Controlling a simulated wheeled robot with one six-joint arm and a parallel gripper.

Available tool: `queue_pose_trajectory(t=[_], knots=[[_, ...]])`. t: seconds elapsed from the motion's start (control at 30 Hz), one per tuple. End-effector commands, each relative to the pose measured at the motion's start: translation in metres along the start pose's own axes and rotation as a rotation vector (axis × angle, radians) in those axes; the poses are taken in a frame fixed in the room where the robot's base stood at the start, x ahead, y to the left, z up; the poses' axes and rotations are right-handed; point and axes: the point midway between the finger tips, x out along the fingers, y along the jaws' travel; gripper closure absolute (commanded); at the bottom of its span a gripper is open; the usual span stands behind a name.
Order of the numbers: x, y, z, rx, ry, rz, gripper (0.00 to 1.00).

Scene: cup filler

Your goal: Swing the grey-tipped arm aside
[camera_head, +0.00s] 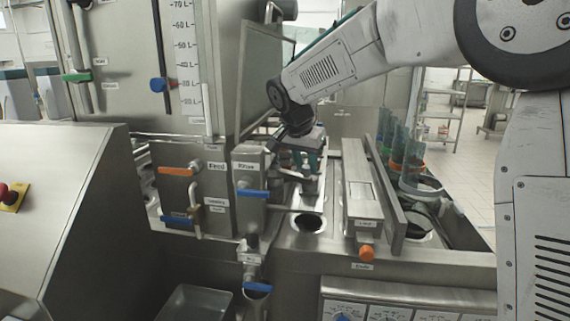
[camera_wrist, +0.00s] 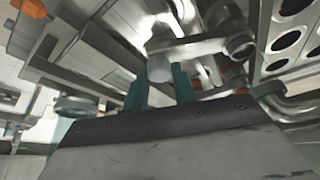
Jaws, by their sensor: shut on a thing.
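My gripper (camera_head: 312,160) is at the middle of the machine, between the panel marked Rinse and the long steel channel. Its teal fingers show in the wrist view (camera_wrist: 160,86), shut on a pale grey piece between them, which I take to be the grey-tipped arm (camera_wrist: 160,45). In the head view a short grey cylindrical part (camera_head: 310,184) shows just below the fingers, which partly hide it. Where the arm's far end attaches is not clear in either view.
The Rinse panel with a blue-handled valve (camera_head: 252,193) stands close on the left. A long steel channel with an orange knob (camera_head: 366,253) lies to the right. A round opening (camera_head: 308,223) is in front. Stacked greenish cups (camera_head: 400,147) stand behind the channel.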

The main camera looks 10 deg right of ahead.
Motion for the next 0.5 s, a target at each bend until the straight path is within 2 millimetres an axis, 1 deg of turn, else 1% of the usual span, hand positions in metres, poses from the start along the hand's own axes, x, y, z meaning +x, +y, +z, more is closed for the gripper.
queue_pose_trajectory(t=[0.1, 0.33, 0.37, 0.4, 0.43, 0.5], knots=[[0.0013, 0.0051, -0.0038, 0.021, 0.001, 0.007, 1.0], [0.0015, 0.0056, -0.0045, 0.022, 0.001, 0.007, 1.0], [0.0015, 0.0056, -0.0045, 0.022, 0.001, 0.007, 0.71], [0.0015, 0.0056, -0.0046, 0.022, 0.001, 0.007, 0.6], [0.0015, 0.0056, -0.0046, 0.022, 0.001, 0.007, 0.52], [0.0015, 0.0056, -0.0045, 0.022, 0.001, 0.007, 0.52]])
